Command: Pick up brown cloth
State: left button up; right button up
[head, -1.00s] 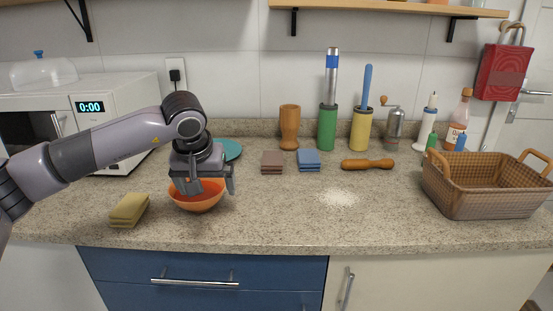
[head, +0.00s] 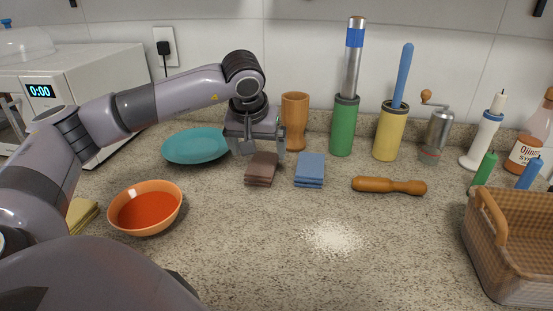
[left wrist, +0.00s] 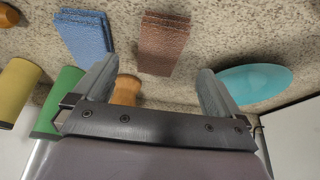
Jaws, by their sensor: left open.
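The brown cloth (head: 261,170) is a small folded stack lying on the speckled counter. It also shows in the left wrist view (left wrist: 163,45), ahead of the space between the fingers. My left gripper (head: 264,152) is open and empty, with its fingers pointing down just above and behind the cloth in the head view. In the left wrist view the gripper's fingers (left wrist: 158,78) are spread apart. Whether they touch the cloth cannot be told. My right gripper is not in view.
A folded blue cloth (head: 309,170) lies close to the right. A teal plate (head: 195,146) is to the left, an orange bowl (head: 146,208) nearer. A wooden cup (head: 294,122) and green holder (head: 343,128) stand behind.

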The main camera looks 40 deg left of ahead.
aim_at(262, 164)
pick_arm(q)
jog(key=shift+w+a+f, duration=0.1)
jog(key=shift+w+f, duration=0.1)
jog(key=shift+f, duration=0.05)
jog(key=x, duration=0.6)
jog(key=shift+w+a, duration=0.35)
jog(key=c, duration=1.1)
